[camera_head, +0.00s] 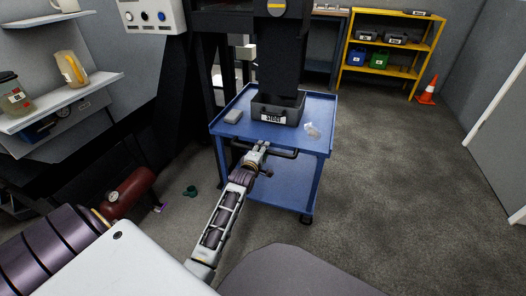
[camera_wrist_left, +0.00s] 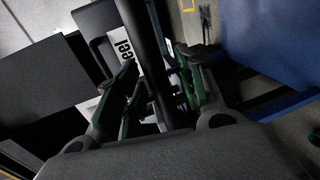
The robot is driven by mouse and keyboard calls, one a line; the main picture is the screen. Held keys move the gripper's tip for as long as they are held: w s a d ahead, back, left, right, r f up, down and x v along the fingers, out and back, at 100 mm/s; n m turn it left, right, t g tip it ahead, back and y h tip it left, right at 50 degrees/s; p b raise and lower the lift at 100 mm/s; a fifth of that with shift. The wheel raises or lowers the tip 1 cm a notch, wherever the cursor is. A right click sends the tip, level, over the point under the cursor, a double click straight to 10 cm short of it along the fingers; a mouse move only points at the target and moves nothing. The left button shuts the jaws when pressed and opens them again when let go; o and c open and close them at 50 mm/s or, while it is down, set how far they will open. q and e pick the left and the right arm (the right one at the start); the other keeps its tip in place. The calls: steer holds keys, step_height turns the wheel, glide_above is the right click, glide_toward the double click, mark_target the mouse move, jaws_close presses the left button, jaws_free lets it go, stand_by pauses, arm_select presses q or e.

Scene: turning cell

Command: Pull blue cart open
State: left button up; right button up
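The blue cart (camera_head: 318,107) stands at the middle, with a blue top tray and a lower shelf (camera_head: 280,192). Its dark push handle (camera_head: 288,155) runs along the near side. My left arm reaches from the lower left to this handle, and my left gripper (camera_head: 260,150) is at the handle's left part. In the left wrist view the dark handle bar (camera_wrist_left: 148,60) passes between the fingers of my left gripper (camera_wrist_left: 160,85). The fingers look spread, with narrow gaps beside the bar. My right gripper is not in view.
Dark machinery stands behind and left. A red cylinder (camera_head: 130,188) lies at left. The floor (camera_head: 400,180) right of the cart is clear.

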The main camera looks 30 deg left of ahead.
arm_select(q)
jaws_close()
steer(key=shift+s, duration=0.15)
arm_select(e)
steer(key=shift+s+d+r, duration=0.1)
